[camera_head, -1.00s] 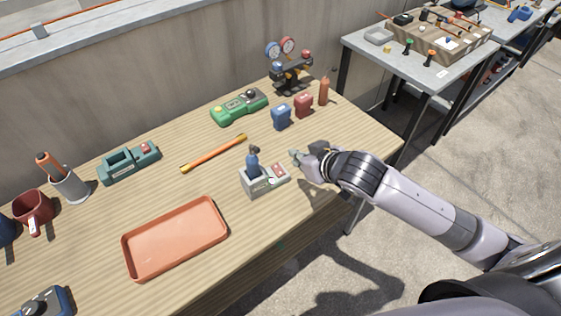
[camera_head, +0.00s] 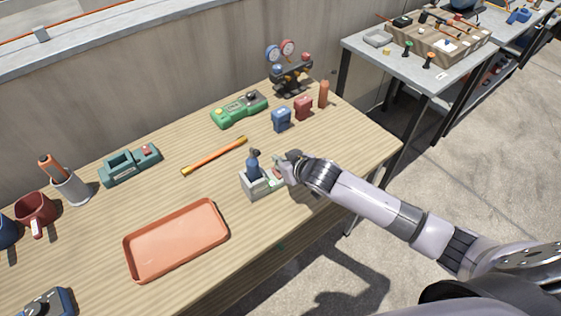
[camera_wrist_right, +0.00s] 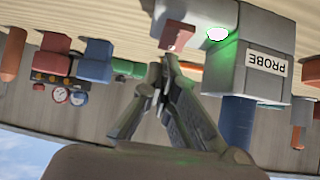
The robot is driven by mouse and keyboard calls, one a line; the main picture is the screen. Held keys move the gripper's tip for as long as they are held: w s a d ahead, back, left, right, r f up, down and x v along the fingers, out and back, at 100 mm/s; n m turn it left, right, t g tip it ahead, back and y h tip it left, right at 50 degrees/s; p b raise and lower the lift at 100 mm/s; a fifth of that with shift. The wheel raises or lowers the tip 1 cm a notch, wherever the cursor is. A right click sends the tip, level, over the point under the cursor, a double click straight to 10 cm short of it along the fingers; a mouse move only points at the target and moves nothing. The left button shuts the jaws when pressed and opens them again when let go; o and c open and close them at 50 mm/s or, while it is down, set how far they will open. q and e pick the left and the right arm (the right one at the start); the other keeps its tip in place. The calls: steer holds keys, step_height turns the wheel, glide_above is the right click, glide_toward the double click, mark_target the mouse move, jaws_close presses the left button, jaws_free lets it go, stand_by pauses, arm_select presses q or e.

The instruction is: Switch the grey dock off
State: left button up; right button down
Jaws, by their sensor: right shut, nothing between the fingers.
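The grey dock (camera_head: 257,192) stands on the wooden table with a blue-handled probe (camera_head: 254,164) upright in it. In the right wrist view the dock (camera_wrist_right: 262,38) appears upside down, with a PROBE label, a lit green lamp (camera_wrist_right: 217,34) and a red switch (camera_wrist_right: 177,36). My right gripper (camera_head: 279,160) is shut and empty, at the switch end of the dock. In the wrist view its fingertips (camera_wrist_right: 167,62) are right by the red switch; I cannot tell whether they touch it. My left gripper is not in view.
An orange tray (camera_head: 176,240) lies left of the dock. An orange-yellow rod (camera_head: 214,155), a green device (camera_head: 239,108), a teal device (camera_head: 129,165), and blue (camera_head: 281,119) and red (camera_head: 303,108) blocks lie behind. A gauge set (camera_head: 290,72) stands at the back.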

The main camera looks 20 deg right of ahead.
steer(key=shift+f, duration=0.25)
steer(key=shift+w+f, duration=0.15)
steer(key=shift+f, duration=0.1)
steer(key=shift+p, duration=0.35)
steer(key=shift+s, duration=0.35)
steer(key=shift+s+d+f+p, duration=0.1)
steer(key=shift+s+d+p, duration=0.1)
steer(key=shift+s+p, duration=0.25)
